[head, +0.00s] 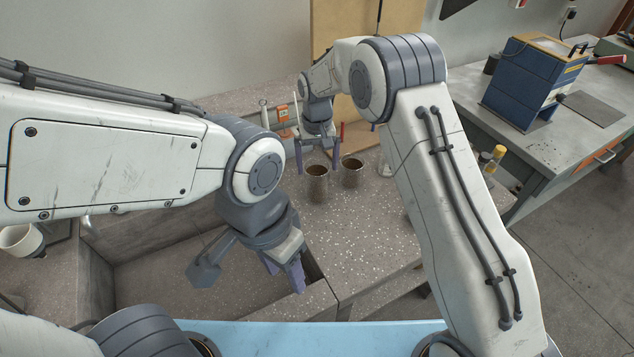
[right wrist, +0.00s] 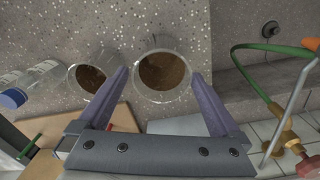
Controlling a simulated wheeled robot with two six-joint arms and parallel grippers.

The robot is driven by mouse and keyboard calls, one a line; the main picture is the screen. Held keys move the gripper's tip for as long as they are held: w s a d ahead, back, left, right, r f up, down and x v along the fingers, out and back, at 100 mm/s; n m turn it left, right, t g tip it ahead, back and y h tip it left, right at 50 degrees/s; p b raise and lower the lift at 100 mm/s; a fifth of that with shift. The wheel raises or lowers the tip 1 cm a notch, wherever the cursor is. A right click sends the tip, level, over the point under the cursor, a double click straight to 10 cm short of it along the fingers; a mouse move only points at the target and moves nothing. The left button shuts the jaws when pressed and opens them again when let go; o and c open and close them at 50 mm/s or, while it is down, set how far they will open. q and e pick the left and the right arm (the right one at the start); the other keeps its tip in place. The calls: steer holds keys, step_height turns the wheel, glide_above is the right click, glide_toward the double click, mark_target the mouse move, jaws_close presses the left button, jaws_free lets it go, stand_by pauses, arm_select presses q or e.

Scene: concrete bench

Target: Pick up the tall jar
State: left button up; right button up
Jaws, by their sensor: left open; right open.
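Two round, open jars with brown contents stand upright on the speckled bench. The left one in the head view (head: 317,186) looks the taller; it also shows in the right wrist view (right wrist: 164,95). The other jar (head: 352,174) stands to its right, and at left in the right wrist view (right wrist: 90,77). My right gripper (head: 318,168) is open just behind the taller jar. In the right wrist view its fingers (right wrist: 160,78) flank that jar's rim; contact is not visible. My left gripper (head: 291,280) is open and empty over the sunken basin.
A green hose with brass fittings (right wrist: 275,55) is at right there. The basin (head: 170,275) opens at left. Bench front right of the jars (head: 370,240) is clear.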

mark_target(317, 183)
steer(key=shift+f, duration=0.95)
step_height(317, 183, down, 5)
steer(key=shift+s+r+p, duration=0.1)
steer(key=shift+s+p, duration=0.05)
steer(key=shift+p, duration=0.9)
steer(key=shift+f, duration=0.35)
steer(key=c, duration=1.2)
steer(key=shift+c, duration=0.4)
steer(key=shift+r, duration=0.2)
